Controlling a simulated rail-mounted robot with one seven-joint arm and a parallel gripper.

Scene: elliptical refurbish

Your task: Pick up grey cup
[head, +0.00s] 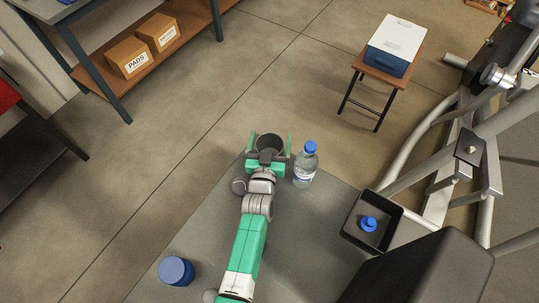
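The grey cup (270,142) is a dark round cup at the far corner of the grey table (310,228). It stands between the two green fingers of my gripper (270,147). One finger is at its left side and one at its right, spread about as wide as the cup. I cannot tell whether the fingers press on it or leave a slim gap. The cup's lower part is hidden by the gripper, so I cannot tell whether it rests on the table.
A water bottle (306,168) with a blue cap stands close to the right of my gripper. A blue cylinder (176,271) is at the table's left edge. A black tray (353,232) with a blue object (369,223) lies right, near a large exercise machine (412,150).

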